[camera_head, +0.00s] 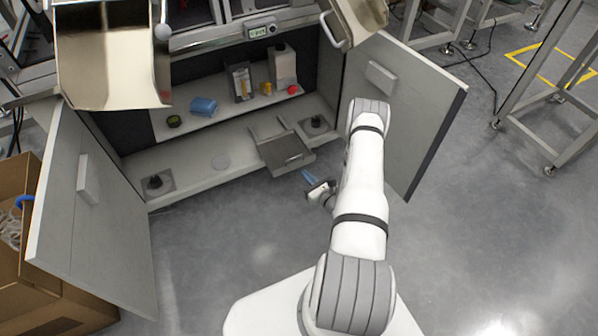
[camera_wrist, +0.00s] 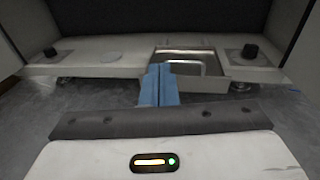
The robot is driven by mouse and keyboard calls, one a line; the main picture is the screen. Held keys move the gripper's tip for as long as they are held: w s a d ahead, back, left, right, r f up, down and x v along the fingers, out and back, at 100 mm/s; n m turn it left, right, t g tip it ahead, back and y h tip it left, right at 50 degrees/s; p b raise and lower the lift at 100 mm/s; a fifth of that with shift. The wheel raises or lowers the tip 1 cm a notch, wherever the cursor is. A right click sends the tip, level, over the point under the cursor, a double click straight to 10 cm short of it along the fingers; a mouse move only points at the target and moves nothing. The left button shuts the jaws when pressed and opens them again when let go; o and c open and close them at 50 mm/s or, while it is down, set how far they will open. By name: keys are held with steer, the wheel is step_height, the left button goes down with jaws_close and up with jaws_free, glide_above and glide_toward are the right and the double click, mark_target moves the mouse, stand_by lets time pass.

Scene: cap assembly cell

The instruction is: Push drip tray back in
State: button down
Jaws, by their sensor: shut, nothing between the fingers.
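The drip tray (camera_head: 285,152) is a shallow grey metal tray with a handle on its front. It sticks out past the front edge of the cabinet's lower shelf. In the wrist view the tray (camera_wrist: 212,66) lies just beyond my fingers, its handle partly behind the fingertips. My gripper (camera_head: 308,176) has blue fingers and is in front of the tray, a little below and apart from it in the head view. In the wrist view my gripper (camera_wrist: 158,70) is shut and empty, pointing at the left part of the tray. Whether the fingertips touch the tray is unclear.
Open cabinet doors stand left (camera_head: 95,205) and right (camera_head: 405,110). Black knobs sit on the lower shelf at left (camera_head: 155,182) and right (camera_head: 316,120). Bottles and a blue cloth (camera_head: 203,106) are on the upper shelf. A cardboard box (camera_head: 40,290) stands at left. The floor ahead is clear.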

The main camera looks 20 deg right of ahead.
step_height(320, 180, down, 6)
steer(key=s+d+m+h, duration=0.2)
steer(key=s+h, duration=0.1)
steer(key=w+b, duration=0.5)
steer(key=w, duration=0.9)
steer(key=shift+a+f+b, duration=0.15)
steer(key=shift+f+b, duration=0.05)
steer(key=shift+b, duration=0.2)
